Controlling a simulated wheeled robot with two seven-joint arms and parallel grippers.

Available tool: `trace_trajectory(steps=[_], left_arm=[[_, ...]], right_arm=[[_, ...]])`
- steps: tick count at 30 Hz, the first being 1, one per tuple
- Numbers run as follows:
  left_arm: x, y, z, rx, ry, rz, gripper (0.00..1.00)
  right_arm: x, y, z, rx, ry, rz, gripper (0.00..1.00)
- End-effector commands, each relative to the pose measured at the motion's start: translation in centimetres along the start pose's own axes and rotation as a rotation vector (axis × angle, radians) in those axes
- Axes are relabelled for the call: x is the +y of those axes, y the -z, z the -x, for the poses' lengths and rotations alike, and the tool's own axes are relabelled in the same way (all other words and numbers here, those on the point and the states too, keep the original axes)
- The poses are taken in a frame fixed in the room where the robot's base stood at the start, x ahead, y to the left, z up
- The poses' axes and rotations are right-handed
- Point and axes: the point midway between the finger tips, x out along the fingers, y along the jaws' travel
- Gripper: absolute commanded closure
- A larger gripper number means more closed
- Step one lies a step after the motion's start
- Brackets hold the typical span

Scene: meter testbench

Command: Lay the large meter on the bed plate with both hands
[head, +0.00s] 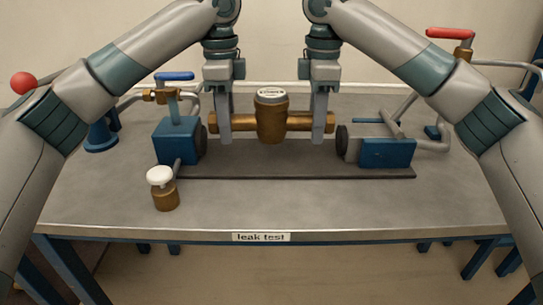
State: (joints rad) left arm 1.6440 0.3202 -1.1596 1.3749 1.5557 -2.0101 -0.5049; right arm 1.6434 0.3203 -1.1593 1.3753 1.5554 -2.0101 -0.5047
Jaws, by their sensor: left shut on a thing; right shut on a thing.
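The large meter (271,118) is a brass body with a round pale dial on top and a pipe stub to each side. It is upright, between the two blue clamp blocks. My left gripper (225,138) is shut on its left stub. My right gripper (318,138) is shut on its right stub. The dark bed plate (290,168) lies flat on the bench below and in front of the meter. I cannot tell whether the meter touches the plate.
A left blue block (178,142) with a blue-handled valve and a right blue block (386,153) with a dark round face flank the meter. A small brass meter with a white cap (163,190) stands front left. The bench front (330,212) is clear. A red-handled valve (450,34) is back right.

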Motion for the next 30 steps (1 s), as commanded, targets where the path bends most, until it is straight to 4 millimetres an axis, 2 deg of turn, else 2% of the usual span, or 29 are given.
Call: trace_trajectory(steps=[30], left_arm=[[0.0, 0.1, -3.7, 0.002, 0.002, -0.001, 1.00]], right_arm=[[0.0, 0.1, -3.7, 0.002, -0.002, 0.002, 1.00]])
